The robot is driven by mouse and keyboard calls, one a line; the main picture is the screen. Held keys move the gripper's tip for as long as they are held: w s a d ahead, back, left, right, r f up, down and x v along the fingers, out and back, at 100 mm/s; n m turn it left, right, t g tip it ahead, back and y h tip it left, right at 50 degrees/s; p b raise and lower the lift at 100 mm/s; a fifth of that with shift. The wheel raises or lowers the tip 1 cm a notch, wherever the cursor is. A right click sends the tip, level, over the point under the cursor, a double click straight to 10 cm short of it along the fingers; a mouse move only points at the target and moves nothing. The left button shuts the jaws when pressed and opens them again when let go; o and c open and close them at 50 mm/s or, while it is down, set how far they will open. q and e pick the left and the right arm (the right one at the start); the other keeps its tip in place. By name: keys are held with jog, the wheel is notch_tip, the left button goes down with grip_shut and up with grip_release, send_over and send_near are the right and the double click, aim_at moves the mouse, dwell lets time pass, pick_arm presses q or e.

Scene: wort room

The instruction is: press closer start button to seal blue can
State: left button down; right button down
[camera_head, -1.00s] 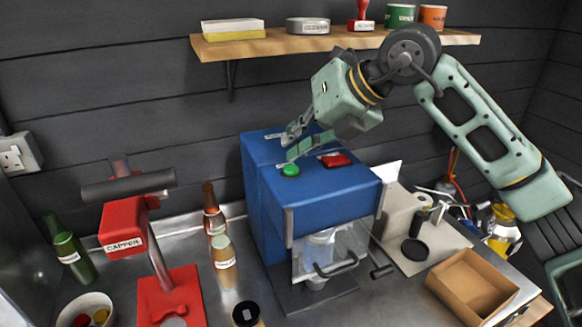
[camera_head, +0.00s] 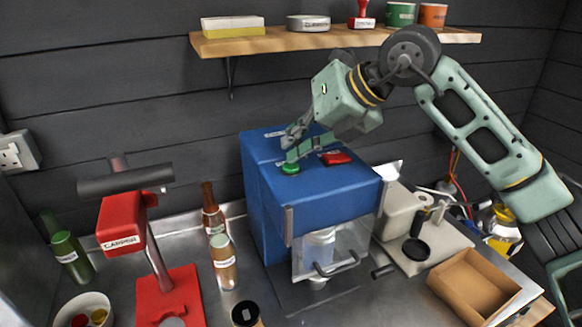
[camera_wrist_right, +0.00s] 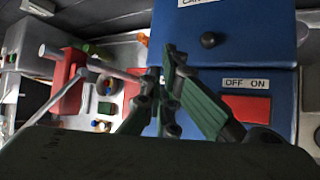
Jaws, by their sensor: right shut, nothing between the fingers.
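The closer is a blue machine (camera_head: 335,205) on the steel counter. Its green start button (camera_head: 290,169) is on top, near the left edge, beside a red switch (camera_head: 336,158) labelled OFF ON in the wrist view (camera_wrist_right: 246,107). A pale bluish can (camera_head: 319,243) stands in the closer behind a lowered clear guard (camera_head: 345,252); its true colour is hard to tell. My right gripper (camera_head: 291,153) is shut and empty, its fingertips right at the green button and covering its upper part. Contact looks likely, but its depth cannot be told. In the wrist view the fingers (camera_wrist_right: 165,75) hide the button. My left gripper is out of view.
A red capper (camera_head: 125,225) and bottles (camera_head: 224,260) stand left of the closer. A grey device (camera_head: 425,235) and an open cardboard box (camera_head: 474,285) are to its right. A wooden shelf (camera_head: 270,43) with several items is above. A bowl (camera_head: 84,310) sits front left.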

jog(key=shift+f+b, duration=0.4)
dwell(0.5)
jog(key=shift+r, duration=0.1)
jog(key=shift+r+p, duration=0.5)
jog(key=shift+r, duration=0.25)
notch_tip(320, 180, up, 5)
jog(key=p, duration=0.3)
dwell(0.4)
dwell(0.5)
